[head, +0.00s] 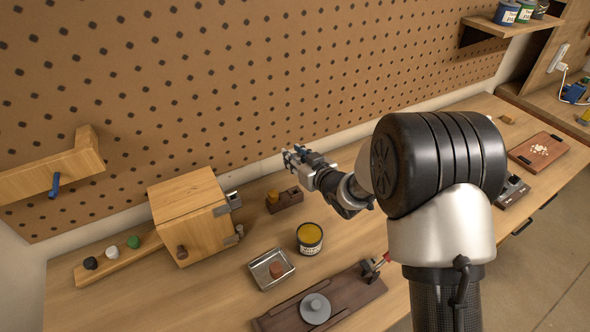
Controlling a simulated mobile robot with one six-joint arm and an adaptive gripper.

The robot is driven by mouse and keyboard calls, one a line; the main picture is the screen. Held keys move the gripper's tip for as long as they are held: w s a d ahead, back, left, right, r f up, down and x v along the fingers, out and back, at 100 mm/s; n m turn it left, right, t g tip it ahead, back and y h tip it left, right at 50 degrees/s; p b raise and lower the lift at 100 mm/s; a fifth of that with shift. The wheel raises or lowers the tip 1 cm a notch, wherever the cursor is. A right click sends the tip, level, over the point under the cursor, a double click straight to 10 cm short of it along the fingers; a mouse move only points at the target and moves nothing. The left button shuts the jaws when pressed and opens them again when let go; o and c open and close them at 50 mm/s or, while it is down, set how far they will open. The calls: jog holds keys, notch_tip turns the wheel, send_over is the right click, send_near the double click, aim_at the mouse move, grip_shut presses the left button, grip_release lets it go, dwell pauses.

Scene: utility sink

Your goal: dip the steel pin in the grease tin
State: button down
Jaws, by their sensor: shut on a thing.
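The grease tin (309,238) stands open on the bench below my gripper, a dark can with a pale label and yellow grease showing inside. My gripper (293,159) is in the air above and behind the tin, near the pegboard, pointing left. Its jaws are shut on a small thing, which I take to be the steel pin. The pin is too small and too covered by the fingers to make out its shape or tilt. My gripper is well apart from the tin.
A wooden box (185,214) stands left of the tin, and a brown block (288,199) lies behind it. A metal tray (262,282) and a dark board (345,292) with a grey disc (315,308) lie in front. The pegboard (250,70) rises behind.

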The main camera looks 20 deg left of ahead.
notch_tip(320, 180, up, 8)
jog(key=shift+r+p, duration=0.15)
jog(key=shift+p, duration=0.85)
jog(key=s+d+f+m+g+h+p, duration=0.1)
jog(key=s+d+f+g, duration=0.1)
jog(key=s+d+f, duration=0.3)
jog(key=s+d+f+g+h, duration=0.15)
jog(key=s+d, duration=0.25)
jog(key=s, duration=0.4)
jog(key=shift+t+y, duration=0.25)
notch_tip(320, 180, down, 6)
jog(key=b, duration=0.5)
jog(key=shift+f, duration=0.25)
jog(key=shift+f+b, duration=0.65)
jog(key=shift+r, duration=0.1)
notch_tip(320, 180, up, 7)
jog(key=p, duration=0.6)
jog(key=shift+p, duration=0.4)
jog(key=shift+w, duration=0.1)
